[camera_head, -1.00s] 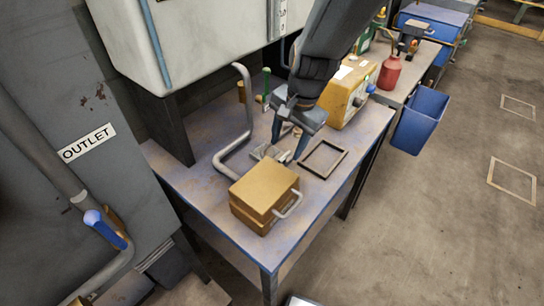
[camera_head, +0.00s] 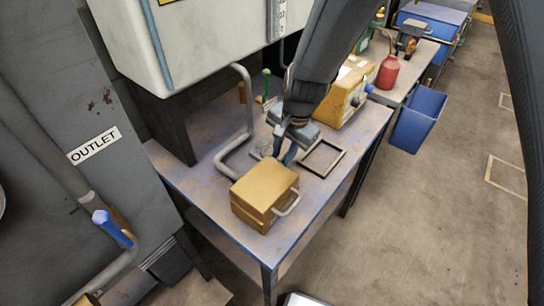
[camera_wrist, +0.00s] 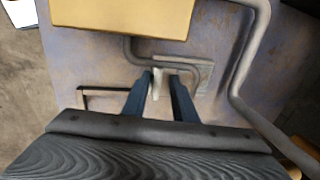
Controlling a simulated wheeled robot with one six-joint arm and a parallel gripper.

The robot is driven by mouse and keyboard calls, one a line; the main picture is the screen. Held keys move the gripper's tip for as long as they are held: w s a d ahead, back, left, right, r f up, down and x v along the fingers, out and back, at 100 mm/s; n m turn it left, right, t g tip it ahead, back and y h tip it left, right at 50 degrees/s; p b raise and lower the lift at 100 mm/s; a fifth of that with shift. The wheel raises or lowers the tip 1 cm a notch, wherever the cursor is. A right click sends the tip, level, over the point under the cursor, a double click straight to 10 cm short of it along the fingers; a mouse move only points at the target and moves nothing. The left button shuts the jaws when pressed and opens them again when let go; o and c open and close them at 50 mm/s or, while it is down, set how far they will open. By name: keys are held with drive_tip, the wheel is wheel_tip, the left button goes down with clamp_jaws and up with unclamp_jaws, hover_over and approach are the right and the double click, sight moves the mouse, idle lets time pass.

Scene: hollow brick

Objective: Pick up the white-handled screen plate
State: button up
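The screen plate is a small grey plate (camera_wrist: 188,72) lying on the blue, worn table top, with a pale upright handle (camera_wrist: 157,82) near its left side in the wrist view. In the head view the plate (camera_head: 262,148) is partly hidden by my gripper (camera_head: 284,155), which points down at it. The contact itself is hard to make out.
A tan box (camera_head: 264,193) with a metal handle stands close in front. A bent grey pipe (camera_head: 243,110) rises on the left. A dark square frame (camera_head: 322,158) lies on the right. A yellow device (camera_head: 345,95) stands behind, and a blue bin (camera_head: 418,118) hangs beyond the table edge.

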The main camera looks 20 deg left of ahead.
drive_tip(key=shift+s+d+f, duration=0.1)
clamp_jaws()
wheel_tip(320, 180, up, 10)
drive_tip(key=shift+r+b, duration=0.1)
drive_tip(key=shift+b, duration=0.65)
idle(0.4)
